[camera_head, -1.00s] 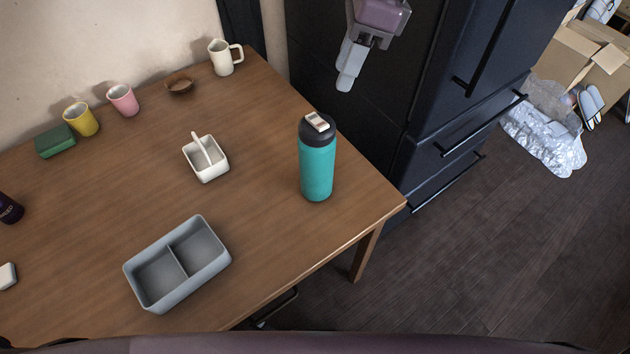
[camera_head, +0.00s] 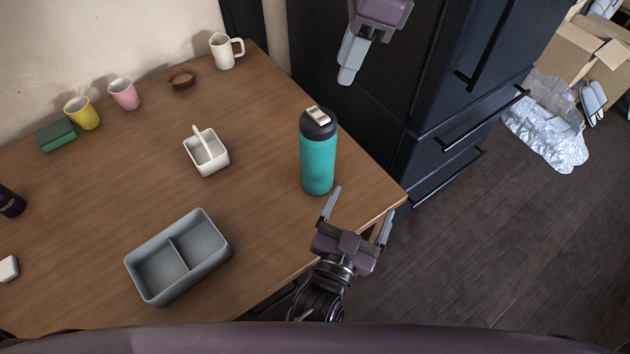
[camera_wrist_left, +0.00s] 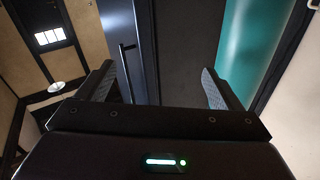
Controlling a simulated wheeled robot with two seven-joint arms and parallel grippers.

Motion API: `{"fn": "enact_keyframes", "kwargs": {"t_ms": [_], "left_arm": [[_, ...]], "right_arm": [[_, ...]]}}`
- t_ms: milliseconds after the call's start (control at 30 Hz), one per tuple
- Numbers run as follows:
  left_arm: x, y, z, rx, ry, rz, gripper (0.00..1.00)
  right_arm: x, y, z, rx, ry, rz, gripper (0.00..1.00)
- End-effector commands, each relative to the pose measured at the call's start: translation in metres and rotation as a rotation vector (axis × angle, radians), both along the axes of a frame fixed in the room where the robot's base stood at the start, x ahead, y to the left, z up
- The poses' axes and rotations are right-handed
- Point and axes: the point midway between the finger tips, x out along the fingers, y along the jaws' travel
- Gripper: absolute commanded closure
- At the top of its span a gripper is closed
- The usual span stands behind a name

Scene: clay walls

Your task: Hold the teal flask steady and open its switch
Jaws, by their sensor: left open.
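The teal flask (camera_head: 317,165) stands upright near the right edge of the wooden table. Its black lid carries a pale switch (camera_head: 318,114) on top; I cannot tell whether the switch is raised. My left gripper (camera_head: 358,208) is open and empty, just to the lower right of the flask, at the table's edge. In the left wrist view its fingers (camera_wrist_left: 158,82) are spread, and the teal flask (camera_wrist_left: 258,40) shows at the right, outside the right finger. My right gripper (camera_head: 349,58) hangs in front of the dark fridge, away from the flask; its fingers overlap in view.
A white box (camera_head: 207,158) with a handle and a grey two-part tray (camera_head: 165,295) stand left of the flask. Cups, a jug (camera_head: 224,60) and a brown bowl (camera_head: 181,80) line the back. The dark fridge (camera_head: 425,100) stands right of the table.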

Motion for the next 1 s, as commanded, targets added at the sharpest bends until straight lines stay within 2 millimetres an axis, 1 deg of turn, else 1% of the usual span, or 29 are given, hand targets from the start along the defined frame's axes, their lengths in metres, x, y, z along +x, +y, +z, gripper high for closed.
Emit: {"fn": "enact_keyframes", "kwargs": {"t_ms": [33,100,200,300,467,800,900,1000], "left_arm": [[0.011,0.016,0.012,-0.025,0.012,0.071,0.13],[0.021,0.038,0.022,-0.055,0.033,0.161,0.13],[0.029,0.062,0.031,-0.092,0.059,0.256,0.13],[0.033,0.076,0.036,-0.115,0.075,0.313,0.13],[0.045,0.083,0.038,-0.127,0.081,0.342,0.13],[0.095,0.080,0.038,-0.126,0.080,0.338,0.13],[0.105,0.079,0.038,-0.125,0.081,0.337,0.13],[0.110,0.079,0.037,-0.125,0.083,0.338,0.13]], "right_arm": [[0.000,0.000,0.000,0.000,0.000,0.000,0.64],[0.000,0.000,0.000,0.000,0.000,0.000,0.64],[0.000,0.000,0.000,0.000,0.000,0.000,0.64],[0.000,0.000,0.000,0.000,0.000,0.000,0.64],[0.000,0.000,0.000,0.000,0.000,0.000,0.64],[0.000,0.000,0.000,0.000,0.000,0.000,0.64],[0.000,0.000,0.000,0.000,0.000,0.000,0.64],[0.000,0.000,0.000,0.000,0.000,0.000,0.64]]}}
